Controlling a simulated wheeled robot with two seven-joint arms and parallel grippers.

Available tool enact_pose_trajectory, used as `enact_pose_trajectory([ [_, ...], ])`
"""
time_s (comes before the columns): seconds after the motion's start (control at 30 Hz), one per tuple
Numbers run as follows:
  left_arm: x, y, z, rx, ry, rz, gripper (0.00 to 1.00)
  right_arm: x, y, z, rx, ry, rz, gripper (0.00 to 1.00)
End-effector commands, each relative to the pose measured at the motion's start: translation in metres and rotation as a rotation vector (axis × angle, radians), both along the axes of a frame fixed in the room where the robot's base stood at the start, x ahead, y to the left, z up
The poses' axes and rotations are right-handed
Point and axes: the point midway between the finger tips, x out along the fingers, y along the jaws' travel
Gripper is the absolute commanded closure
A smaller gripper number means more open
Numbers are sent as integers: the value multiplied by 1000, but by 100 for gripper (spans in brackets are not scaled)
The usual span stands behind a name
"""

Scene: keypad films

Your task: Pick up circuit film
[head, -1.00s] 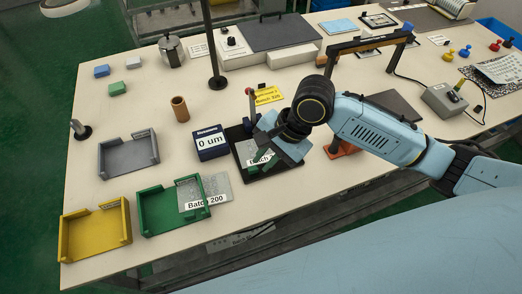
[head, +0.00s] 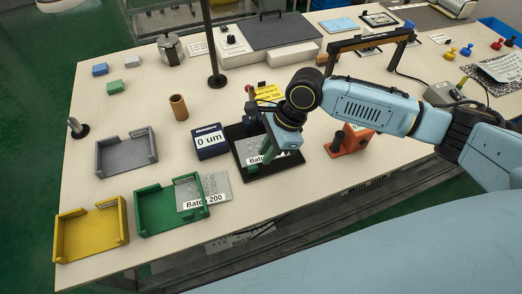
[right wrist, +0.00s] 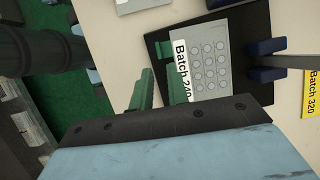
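A grey film (head: 252,146) with rows of round marks and a white "Batch 240" label lies on the black plate (head: 275,166) of a gauge stand; it also shows in the right wrist view (right wrist: 212,62). My right gripper (head: 272,152) is low at the film's label end and hides part of it. In the right wrist view its two green fingers (right wrist: 161,85) stand apart, the right one overlapping the label edge. I cannot tell whether it touches. A second grey film (head: 212,186), labelled "Batch 200", lies partly over the green tray (head: 160,226). My left gripper is out of view.
A blue "0 um" box (head: 210,141) stands left of the plate. An orange block (head: 350,138) stands to the right. A yellow label (head: 268,92) lies behind. Grey (head: 127,166) and yellow (head: 92,256) trays are at left. The table's front edge is close by.

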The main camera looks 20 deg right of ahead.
Motion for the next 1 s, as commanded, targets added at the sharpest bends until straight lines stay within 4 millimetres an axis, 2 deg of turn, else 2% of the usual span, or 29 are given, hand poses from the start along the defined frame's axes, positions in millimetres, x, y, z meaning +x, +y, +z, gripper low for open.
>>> enact_pose_trajectory([
  [0.23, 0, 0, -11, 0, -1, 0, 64, 1, 11, -33, -2, 0, 1, 84],
  [0.4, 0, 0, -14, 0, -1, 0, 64, 1, 18, -47, -1, 0, 1, 84],
  [0.63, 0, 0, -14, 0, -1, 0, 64, 1, 18, -48, -1, -2, 1, 84],
  [0.77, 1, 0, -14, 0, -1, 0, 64, 1, 18, -48, -1, -2, 1, 99],
  [1.0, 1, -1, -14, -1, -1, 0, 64, 0, 18, -48, -1, -2, 1, 100],
])
